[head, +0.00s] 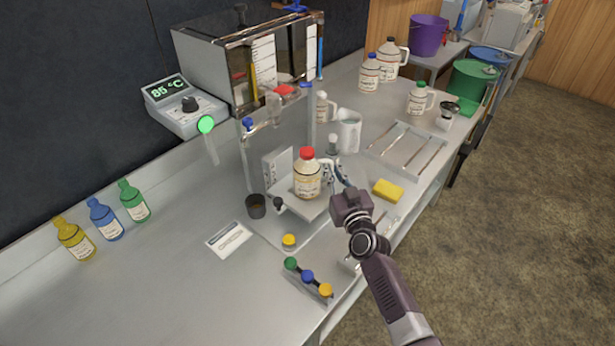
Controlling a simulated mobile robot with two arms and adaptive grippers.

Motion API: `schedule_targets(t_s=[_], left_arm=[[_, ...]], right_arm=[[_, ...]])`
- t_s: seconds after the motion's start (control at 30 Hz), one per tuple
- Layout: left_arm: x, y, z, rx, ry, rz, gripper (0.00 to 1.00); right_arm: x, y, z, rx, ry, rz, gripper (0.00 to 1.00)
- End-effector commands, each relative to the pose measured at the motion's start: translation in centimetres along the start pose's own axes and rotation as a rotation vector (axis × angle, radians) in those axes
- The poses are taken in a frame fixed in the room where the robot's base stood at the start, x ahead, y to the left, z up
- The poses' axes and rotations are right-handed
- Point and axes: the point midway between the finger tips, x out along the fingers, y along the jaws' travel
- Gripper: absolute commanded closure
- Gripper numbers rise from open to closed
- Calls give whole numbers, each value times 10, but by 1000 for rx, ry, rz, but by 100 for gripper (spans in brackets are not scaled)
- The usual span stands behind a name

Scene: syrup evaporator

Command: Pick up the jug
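A jug (307,183) with a red cap, a pale label and amber contents stands upright on a small metal platform (297,207) under the evaporator's frame. My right gripper (332,172) reaches in from the lower right. Its fingers are at the jug's right side, where the handle would be. The wrist and the small size of the fingers hide whether they are closed on the handle. My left gripper is out of view.
The evaporator tank (235,55) stands behind, with its 85 °C display (167,90) at left.

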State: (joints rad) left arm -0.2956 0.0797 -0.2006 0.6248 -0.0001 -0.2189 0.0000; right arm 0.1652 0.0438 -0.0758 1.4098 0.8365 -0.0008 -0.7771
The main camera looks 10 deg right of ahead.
Motion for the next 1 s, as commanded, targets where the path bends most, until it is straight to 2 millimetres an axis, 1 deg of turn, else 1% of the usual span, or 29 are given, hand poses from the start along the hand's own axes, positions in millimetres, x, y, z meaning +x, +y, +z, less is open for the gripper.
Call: schedule_targets(t_s=[0.03,0.17,0.3,0.33,0.57,0.67,0.87,1.0], left_arm=[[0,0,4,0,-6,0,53],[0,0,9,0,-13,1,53],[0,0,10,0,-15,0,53],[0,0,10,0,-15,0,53],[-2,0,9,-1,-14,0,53],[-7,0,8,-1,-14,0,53],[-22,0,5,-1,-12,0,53],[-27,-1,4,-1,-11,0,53]], right_arm=[[0,0,0,0,0,0,100],[0,0,0,0,0,0,100],[0,0,0,0,0,0,100],[0,1,-4,2,7,2,100],[0,0,-7,3,7,2,100],[1,0,-19,3,10,2,100],[0,0,-58,5,11,3,100],[0,0,-82,4,11,3,100]])
